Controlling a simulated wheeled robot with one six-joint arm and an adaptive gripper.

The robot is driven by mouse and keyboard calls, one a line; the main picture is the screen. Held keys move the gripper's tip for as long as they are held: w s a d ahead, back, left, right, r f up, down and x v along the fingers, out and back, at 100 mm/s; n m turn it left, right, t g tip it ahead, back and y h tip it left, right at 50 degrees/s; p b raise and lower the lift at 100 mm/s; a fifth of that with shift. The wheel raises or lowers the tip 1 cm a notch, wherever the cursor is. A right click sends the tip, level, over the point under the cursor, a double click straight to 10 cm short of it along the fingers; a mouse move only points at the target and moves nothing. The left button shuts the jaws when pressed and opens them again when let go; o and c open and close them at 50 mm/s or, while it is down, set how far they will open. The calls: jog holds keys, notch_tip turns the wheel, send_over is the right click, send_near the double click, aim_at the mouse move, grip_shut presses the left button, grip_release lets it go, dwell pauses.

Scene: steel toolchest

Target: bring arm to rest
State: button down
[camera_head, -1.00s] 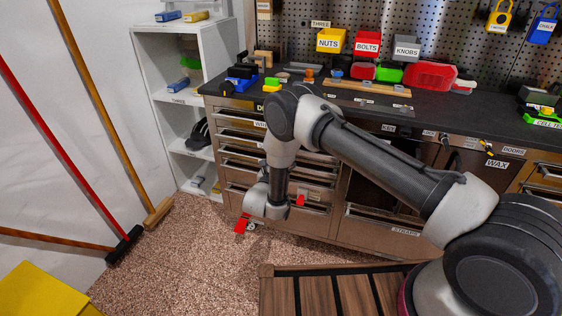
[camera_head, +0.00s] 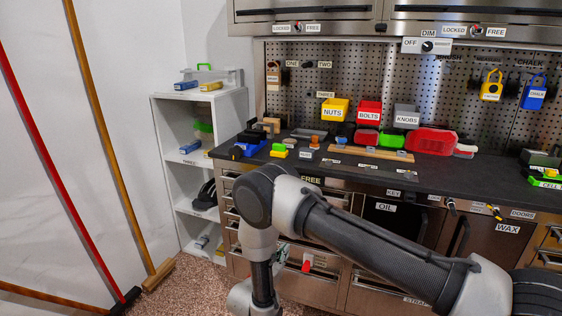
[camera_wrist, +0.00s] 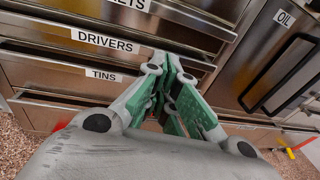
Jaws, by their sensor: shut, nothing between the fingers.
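My gripper (camera_wrist: 172,98) shows in the wrist view, with green pads on grey linkages. Its fingers are shut with nothing between them. It points at the drawer fronts of the steel toolchest (camera_wrist: 60,70), near the drawers labelled DRIVERS and TINS. Whether it touches them I cannot tell. In the head view my arm is bent, with its elbow in front of the toolchest (camera_head: 352,283) and its forearm hanging down.
The dark worktop (camera_head: 440,185) holds a red case (camera_head: 430,140) and several small items. A white shelf unit (camera_head: 170,150) stands to the left. A red-handled broom (camera_head: 60,170) and a wooden-handled one (camera_head: 110,150) lean on the wall. Speckled floor (camera_head: 195,275) lies between.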

jog(key=s+d+m+g+h, duration=0.2)
jog(key=s+d+g+h, duration=0.1)
jog(key=d, duration=0.4)
jog(key=s+d+r+m+g, duration=0.4)
jog(key=d+r+m+g, duration=0.25)
jog(key=r, duration=0.25)
jog(key=s+d+r+m+g, duration=0.5)
jog(key=d+r+m+g, duration=0.15)
jog(key=d+r, duration=0.2)
jog(key=s+d+r+m+t+y, duration=0.2)
jog(key=s+d+r+m+y, duration=0.3)
jog(key=s+r, duration=0.5)
jog(key=s+d+r+m+t+y, duration=0.3)
jog(key=s+d+r+m+y, duration=0.3)
jog(key=r, duration=1)
jog(key=s+d+m, duration=0.2)
jog(key=s+m, duration=0.2)
jog(key=s, duration=0.1)
jog(key=shift+d+m, duration=0.3)
jog(key=shift+d, duration=0.1)
